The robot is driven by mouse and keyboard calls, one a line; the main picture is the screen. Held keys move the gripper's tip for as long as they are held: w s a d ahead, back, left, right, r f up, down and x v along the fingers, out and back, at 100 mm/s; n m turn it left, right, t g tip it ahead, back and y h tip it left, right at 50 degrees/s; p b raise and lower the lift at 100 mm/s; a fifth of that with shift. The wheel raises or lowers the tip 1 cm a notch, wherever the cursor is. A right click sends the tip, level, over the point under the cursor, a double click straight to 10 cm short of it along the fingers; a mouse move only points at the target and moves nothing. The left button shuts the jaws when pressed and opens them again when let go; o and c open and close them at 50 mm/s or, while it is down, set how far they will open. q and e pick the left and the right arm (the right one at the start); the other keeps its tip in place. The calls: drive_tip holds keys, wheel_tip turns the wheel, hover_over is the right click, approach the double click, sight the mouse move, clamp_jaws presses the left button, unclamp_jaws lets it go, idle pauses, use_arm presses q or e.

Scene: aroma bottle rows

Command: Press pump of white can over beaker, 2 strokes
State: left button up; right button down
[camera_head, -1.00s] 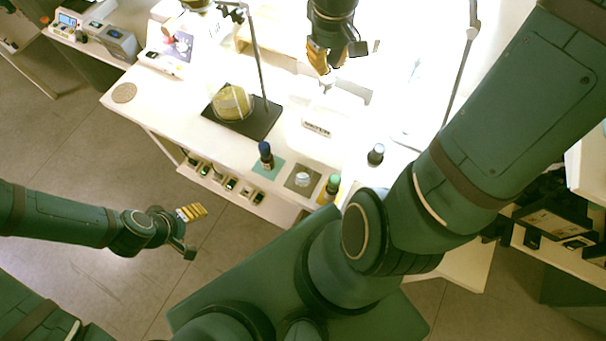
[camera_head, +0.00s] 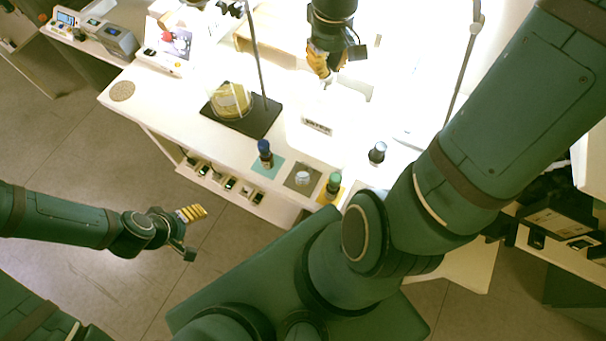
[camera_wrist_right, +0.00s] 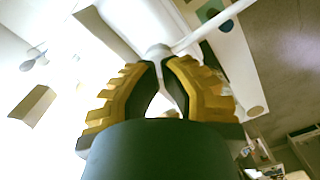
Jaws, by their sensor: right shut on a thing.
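My right gripper (camera_head: 322,74) points down at the back of the bench. In the right wrist view its yellow-ribbed fingers (camera_wrist_right: 161,62) come together at a small white pump head (camera_wrist_right: 158,51), with a pale rod-like spout running up to the right. The white can (camera_head: 338,108) below is washed out by glare, so its outline is unclear. A clear beaker (camera_head: 231,100) with a yellowish look stands on a black stand base, left of the can. My left gripper (camera_head: 188,231) is open and empty, off the bench at the lower left.
A blue-capped bottle (camera_head: 265,153) and a green-capped bottle (camera_head: 333,184) stand on coloured mats at the front edge, with a small clear jar (camera_head: 302,177) between them. A dark bottle (camera_head: 377,153) stands to the right. A thin stand rod (camera_head: 258,60) rises behind the beaker.

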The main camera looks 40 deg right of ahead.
drive_tip(key=shift+f+b, duration=1.05)
drive_tip(key=shift+f, duration=0.35)
drive_tip(key=shift+r, duration=0.2)
drive_tip(key=shift+r+p, duration=2)
drive_tip(key=shift+r, duration=0.25)
wheel_tip(320, 180, up, 6)
drive_tip(key=p, duration=0.5)
